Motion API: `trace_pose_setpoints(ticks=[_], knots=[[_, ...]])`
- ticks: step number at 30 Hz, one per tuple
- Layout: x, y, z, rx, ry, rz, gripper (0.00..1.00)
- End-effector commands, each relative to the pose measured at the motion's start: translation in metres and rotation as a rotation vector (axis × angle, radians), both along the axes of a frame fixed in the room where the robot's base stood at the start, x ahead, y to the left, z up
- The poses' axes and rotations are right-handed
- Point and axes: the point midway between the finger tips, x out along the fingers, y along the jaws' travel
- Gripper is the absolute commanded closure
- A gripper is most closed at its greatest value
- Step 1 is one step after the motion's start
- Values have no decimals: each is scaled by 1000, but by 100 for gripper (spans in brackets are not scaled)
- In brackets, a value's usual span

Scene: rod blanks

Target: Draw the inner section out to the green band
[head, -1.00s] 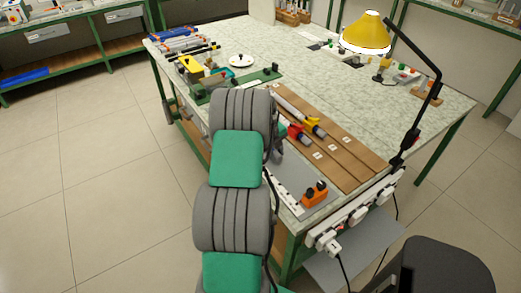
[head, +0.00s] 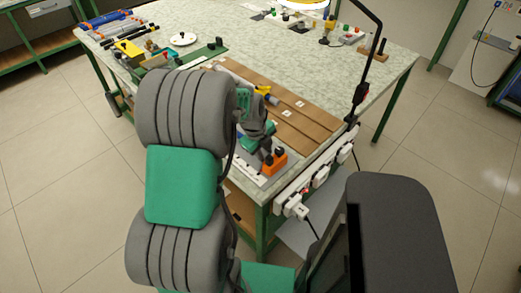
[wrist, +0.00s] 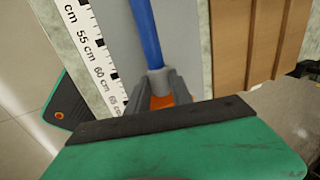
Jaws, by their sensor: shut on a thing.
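In the wrist view a blue tube (wrist: 146,32) runs down along a printed ruler. A thinner, paler inner section (wrist: 155,73) shows at its lower end, between the fingers of my gripper (wrist: 155,88). My gripper is shut on this inner section. An orange part shows between the fingers; I cannot tell whether it is the rod's end or the orange block. I see no green band. In the head view my gripper (head: 262,145) is low over the table's near corner, beside an orange block (head: 274,163) with dark knobs. My arm hides most of the rod there.
The white ruler (wrist: 92,60) shows marks around 55 to 65 cm. Brown wooden boards (head: 300,120) with white tags lie right of the rod. White sockets (head: 318,175) line the table edge, and a lamp post (head: 365,80) stands behind.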

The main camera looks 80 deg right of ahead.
Motion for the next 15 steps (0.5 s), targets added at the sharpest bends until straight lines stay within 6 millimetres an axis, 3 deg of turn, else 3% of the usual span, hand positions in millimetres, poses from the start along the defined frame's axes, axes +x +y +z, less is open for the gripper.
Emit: trace_pose_setpoints(ticks=[5, 6, 8, 15], knots=[[0, 0, 1, 0, 1, -1, 100], [0, 0, 1, 0, 1, -1, 71], [0, 0, 1, 0, 1, -1, 66], [0, 0, 0, 1, 1, 1, 64]])
